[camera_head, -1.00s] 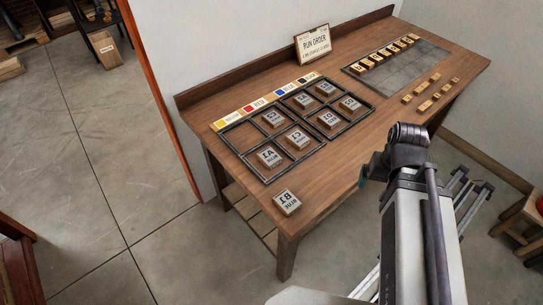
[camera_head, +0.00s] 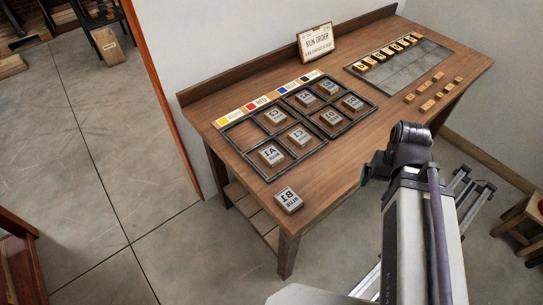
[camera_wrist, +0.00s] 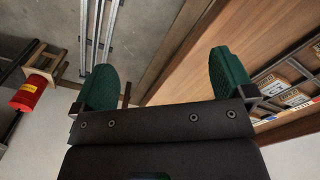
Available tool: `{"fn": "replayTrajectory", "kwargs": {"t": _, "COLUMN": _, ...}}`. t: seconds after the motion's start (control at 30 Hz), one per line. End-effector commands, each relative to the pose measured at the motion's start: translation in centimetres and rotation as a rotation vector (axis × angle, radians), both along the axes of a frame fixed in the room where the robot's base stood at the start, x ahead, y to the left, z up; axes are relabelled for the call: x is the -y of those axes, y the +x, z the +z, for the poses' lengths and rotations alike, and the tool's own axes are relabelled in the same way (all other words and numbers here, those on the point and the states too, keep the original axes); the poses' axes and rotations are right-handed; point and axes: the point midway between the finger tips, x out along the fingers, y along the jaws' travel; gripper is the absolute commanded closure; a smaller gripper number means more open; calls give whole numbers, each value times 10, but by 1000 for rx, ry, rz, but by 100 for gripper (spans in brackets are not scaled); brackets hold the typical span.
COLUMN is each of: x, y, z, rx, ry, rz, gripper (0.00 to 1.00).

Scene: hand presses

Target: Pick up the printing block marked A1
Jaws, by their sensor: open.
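The block that appears to be marked A1 (camera_head: 271,155), with mirrored lettering, sits in the near-left compartment of the dark divided rack (camera_head: 264,178) on the wooden table. A similar block marked B1 (camera_head: 288,201) lies outside the rack near the table's front left corner. My gripper shows in the wrist view (camera_wrist: 163,78), its two green fingers wide apart with nothing between them. In the head view it is mostly hidden behind my arm, right of the table's front edge and well away from the A1 block.
Several other blocks (camera_head: 299,137) fill neighbouring compartments. A grey tray (camera_head: 422,65) with letter tiles and several loose tiles (camera_head: 427,105) are at right. The front middle of the tabletop is clear.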

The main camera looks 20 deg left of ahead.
Motion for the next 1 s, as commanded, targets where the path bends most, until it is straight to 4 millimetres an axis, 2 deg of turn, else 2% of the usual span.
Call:
{"fn": "replayTrajectory", "kwargs": {"t": 0.1, "x": -2, "y": 0, "z": 0, "rx": 0, "ry": 0, "rz": 6, "gripper": 0}}
{"fn": "replayTrajectory", "kwargs": {"t": 0.17, "x": -12, "y": 0, "z": 1, "rx": 0, "ry": 0, "rz": 30, "gripper": 0}}
{"fn": "replayTrajectory", "kwargs": {"t": 0.27, "x": -53, "y": 14, "z": 3, "rx": 0, "ry": 0, "rz": 124, "gripper": 0}}
{"fn": "replayTrajectory", "kwargs": {"t": 0.37, "x": -124, "y": 43, "z": 6, "rx": 1, "ry": 0, "rz": 233, "gripper": 0}}
{"fn": "replayTrajectory", "kwargs": {"t": 0.43, "x": -185, "y": 62, "z": 8, "rx": 1, "ry": 0, "rz": 211, "gripper": 0}}
{"fn": "replayTrajectory", "kwargs": {"t": 0.47, "x": -212, "y": 68, "z": 8, "rx": 1, "ry": 0, "rz": 180, "gripper": 0}}
{"fn": "replayTrajectory", "kwargs": {"t": 0.5, "x": -250, "y": 76, "z": 9, "rx": 1, "ry": 1, "rz": 114, "gripper": 0}}
{"fn": "replayTrajectory", "kwargs": {"t": 0.6, "x": -315, "y": 87, "z": 10, "rx": 1, "ry": 1, "rz": -112, "gripper": 0}}
{"fn": "replayTrajectory", "kwargs": {"t": 0.67, "x": -331, "y": 93, "z": 10, "rx": 0, "ry": 1, "rz": -261, "gripper": 0}}
{"fn": "replayTrajectory", "kwargs": {"t": 0.73, "x": -333, "y": 101, "z": 9, "rx": 1, "ry": 1, "rz": -431, "gripper": 0}}
{"fn": "replayTrajectory", "kwargs": {"t": 0.8, "x": -332, "y": 100, "z": 9, "rx": 1, "ry": 1, "rz": -554, "gripper": 0}}
{"fn": "replayTrajectory", "kwargs": {"t": 0.9, "x": -330, "y": 99, "z": 9, "rx": 1, "ry": 1, "rz": -646, "gripper": 0}}
{"fn": "replayTrajectory", "kwargs": {"t": 1.0, "x": -330, "y": 99, "z": 8, "rx": 1, "ry": 1, "rz": -662, "gripper": 0}}
